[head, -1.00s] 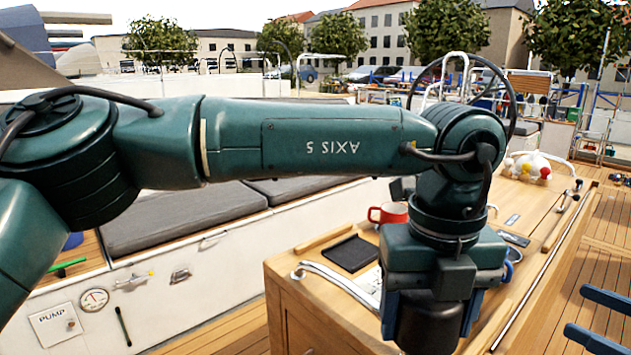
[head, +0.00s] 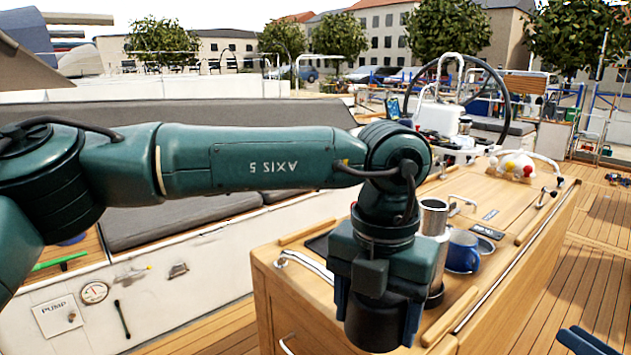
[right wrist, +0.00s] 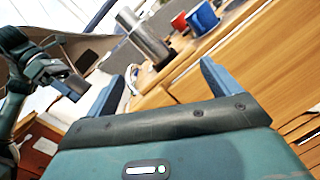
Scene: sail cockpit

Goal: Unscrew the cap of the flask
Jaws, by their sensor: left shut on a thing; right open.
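The steel flask (head: 432,218) stands upright on the wooden cockpit table, partly behind my left gripper in the head view. Its top shows a bright rim around a darker round face. The right wrist view also shows the flask (right wrist: 150,42), clear of both grippers. My left gripper (head: 378,325) points down in front and to the left of the flask, apart from it.
A blue mug (head: 463,252) stands close to the right of the flask. A red mug (right wrist: 179,23) shows in the right wrist view. The wooden table (head: 500,225) has raised edge rails and a wheel (head: 503,95) behind it. Free deck lies to the right.

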